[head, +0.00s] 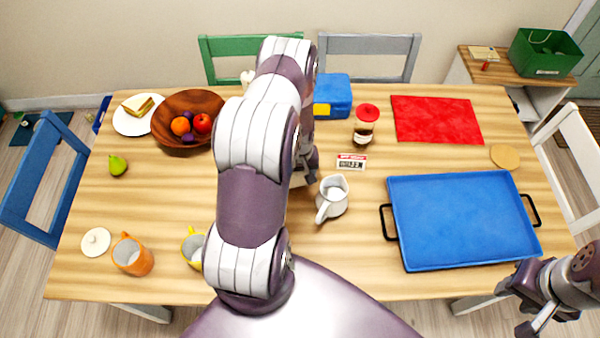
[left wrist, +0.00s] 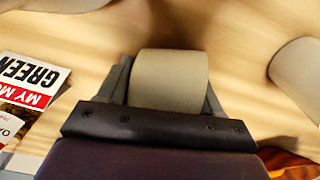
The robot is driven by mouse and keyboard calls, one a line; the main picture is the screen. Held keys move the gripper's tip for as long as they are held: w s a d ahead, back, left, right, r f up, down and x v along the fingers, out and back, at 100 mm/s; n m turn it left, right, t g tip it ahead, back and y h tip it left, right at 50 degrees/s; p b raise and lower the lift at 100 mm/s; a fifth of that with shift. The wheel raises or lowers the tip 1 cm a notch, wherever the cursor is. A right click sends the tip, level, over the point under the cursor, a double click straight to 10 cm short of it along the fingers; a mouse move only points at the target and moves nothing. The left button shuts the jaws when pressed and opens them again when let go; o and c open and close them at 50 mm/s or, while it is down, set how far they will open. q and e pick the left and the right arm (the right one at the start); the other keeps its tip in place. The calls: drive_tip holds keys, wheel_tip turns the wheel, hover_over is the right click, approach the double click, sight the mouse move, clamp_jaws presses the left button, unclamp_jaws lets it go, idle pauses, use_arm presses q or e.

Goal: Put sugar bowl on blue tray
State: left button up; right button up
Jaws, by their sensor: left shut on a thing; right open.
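The blue tray (head: 463,220) with black handles lies empty on the right of the table in the head view. My left gripper (left wrist: 166,92) is shut on a plain pale beige, round-sided thing, which appears to be the sugar bowl (left wrist: 170,75), in the left wrist view. In the head view my left arm hides most of that gripper and its load; I cannot tell if it is clear of the table. My right gripper (head: 520,308) is open and empty at the lower right, near the tray's front right corner.
A white pitcher (head: 333,196) stands between my left arm and the tray. A printed card (head: 351,162), a red-lidded jar (head: 366,125) and a red mat (head: 436,119) lie behind. An orange mug (head: 133,255) and yellow cup (head: 193,247) stand front left.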

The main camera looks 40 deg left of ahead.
use_arm(q)
drive_tip(key=shift+f, duration=0.15)
drive_tip(key=o, duration=1.2)
drive_tip(key=shift+o, duration=0.2)
